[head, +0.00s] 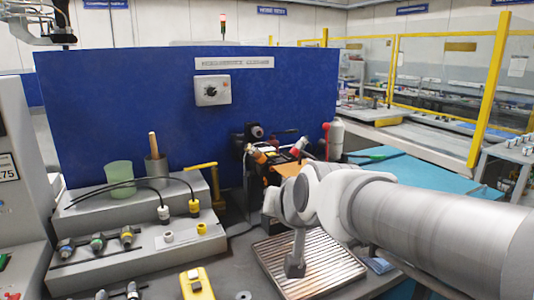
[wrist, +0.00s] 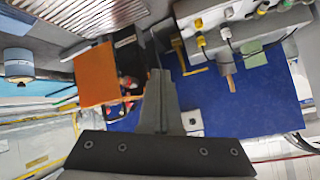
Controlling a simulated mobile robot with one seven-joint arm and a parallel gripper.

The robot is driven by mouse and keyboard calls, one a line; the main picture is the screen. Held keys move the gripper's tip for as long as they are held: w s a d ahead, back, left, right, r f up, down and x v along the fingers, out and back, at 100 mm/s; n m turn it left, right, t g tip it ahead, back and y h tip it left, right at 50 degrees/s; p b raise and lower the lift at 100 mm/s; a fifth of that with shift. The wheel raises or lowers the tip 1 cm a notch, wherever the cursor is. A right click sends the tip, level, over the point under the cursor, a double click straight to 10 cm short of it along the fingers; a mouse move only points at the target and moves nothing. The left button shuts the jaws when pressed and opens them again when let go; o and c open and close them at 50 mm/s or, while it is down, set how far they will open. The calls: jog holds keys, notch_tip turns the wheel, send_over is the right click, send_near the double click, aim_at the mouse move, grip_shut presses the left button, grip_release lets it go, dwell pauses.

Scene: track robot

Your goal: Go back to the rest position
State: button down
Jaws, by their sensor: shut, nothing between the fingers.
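My gripper (head: 295,268) hangs from my arm at the right of the head view, pointing down in front of the ridged metal tray (head: 330,272). Its fingers are shut with nothing between them. In the wrist view the closed fingers (wrist: 160,78) rise from the dark palm at the bottom middle. That view is turned over, with the blue panel on the right and the tray at the top left. No object is in the grip. I cannot tell the exact height of the fingertips over the tray.
A blue panel (head: 130,100) with a knob box (head: 211,91) stands behind the bench. A grey stepped rack (head: 110,255) with cable connectors, a green cup (head: 119,178) and a yellow-handled tool stands left. An orange box (wrist: 97,75) and clustered tools are behind the tray.

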jog(key=s+d+f+g+h, duration=0.2)
jog(key=s+d+f, duration=0.3)
jog(key=s, duration=0.4)
jog(key=s+d+f+g+h, duration=0.1)
jog(key=s+d+f+g, duration=0.1)
jog(key=s+d, duration=0.6)
notch_tip(320, 180, up, 12)
jog(key=p, duration=1.2)
jog(key=shift+s+n, duration=0.2)
jog(key=shift+n, duration=0.2)
jog(key=shift+a, duration=0.2)
